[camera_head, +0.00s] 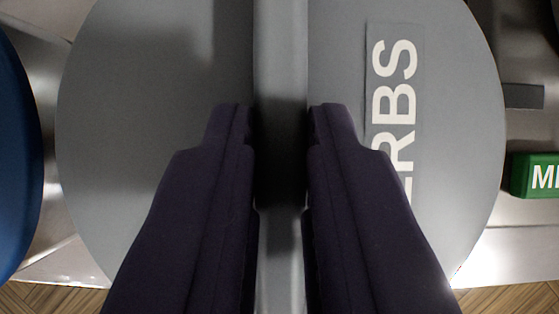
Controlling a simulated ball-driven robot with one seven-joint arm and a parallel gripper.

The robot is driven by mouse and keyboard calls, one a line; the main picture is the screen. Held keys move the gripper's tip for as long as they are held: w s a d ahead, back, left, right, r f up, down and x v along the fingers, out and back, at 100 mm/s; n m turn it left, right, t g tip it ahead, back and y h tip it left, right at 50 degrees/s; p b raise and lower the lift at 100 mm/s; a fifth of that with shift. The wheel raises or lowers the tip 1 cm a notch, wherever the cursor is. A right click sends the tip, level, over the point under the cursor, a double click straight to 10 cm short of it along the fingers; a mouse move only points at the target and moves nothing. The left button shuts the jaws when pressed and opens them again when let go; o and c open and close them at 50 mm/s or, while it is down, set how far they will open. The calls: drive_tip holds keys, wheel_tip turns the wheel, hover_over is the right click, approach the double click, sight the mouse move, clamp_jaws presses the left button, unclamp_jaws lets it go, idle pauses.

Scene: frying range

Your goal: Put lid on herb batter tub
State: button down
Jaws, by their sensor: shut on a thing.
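A large round grey lid (140,130) fills most of the head camera view. A label on it reads "ERBS" (394,105), with its first part hidden behind my right finger. A raised grey bar handle (280,40) runs across the lid's middle. My gripper (281,112) has its two dark fingers on either side of this handle and is shut on it. What lies under the lid is hidden, so I cannot tell whether it rests on a tub.
A blue round object (15,150) is at the left edge. A green block with white letters starting "M" (535,176) is at the right edge, below a dark grey strip (523,96). Shiny metal surface (520,240) shows around the lid, with wooden floor (520,298) at the bottom.

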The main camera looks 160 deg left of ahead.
drive_tip(key=shift+f, duration=0.3)
drive_tip(key=c, duration=1)
unclamp_jaws()
drive_tip(key=shift+r, duration=0.1)
drive_tip(key=p+v, duration=0.3)
drive_tip(key=v, duration=0.4)
drive_tip(key=shift+s+r, duration=0.15)
drive_tip(key=shift+r, duration=0.15)
drive_tip(key=w+a+r+n+t+y+b, duration=0.15)
drive_tip(key=w+r+b, duration=0.3)
drive_tip(key=r, duration=0.55)
drive_tip(key=w+a+r+t+y+b, duration=0.1)
drive_tip(key=w+r+t+y+b, duration=0.25)
drive_tip(key=r, duration=0.65)
drive_tip(key=s+d+r+t+h+b, duration=0.1)
drive_tip(key=s+r, duration=0.3)
drive_tip(key=r, duration=0.5)
drive_tip(key=s+d+r+n+t+h+b, duration=0.1)
drive_tip(key=s+r+b, duration=0.2)
drive_tip(key=r, duration=0.6)
drive_tip(key=s+d+r+n+t+h+b, duration=0.1)
drive_tip(key=s+r, duration=0.3)
drive_tip(key=r, duration=0.6)
drive_tip(key=shift+s+d+t+b, duration=0.4)
drive_tip(key=shift+d+t+b, duration=0.15)
drive_tip(key=shift+b, duration=0.25)
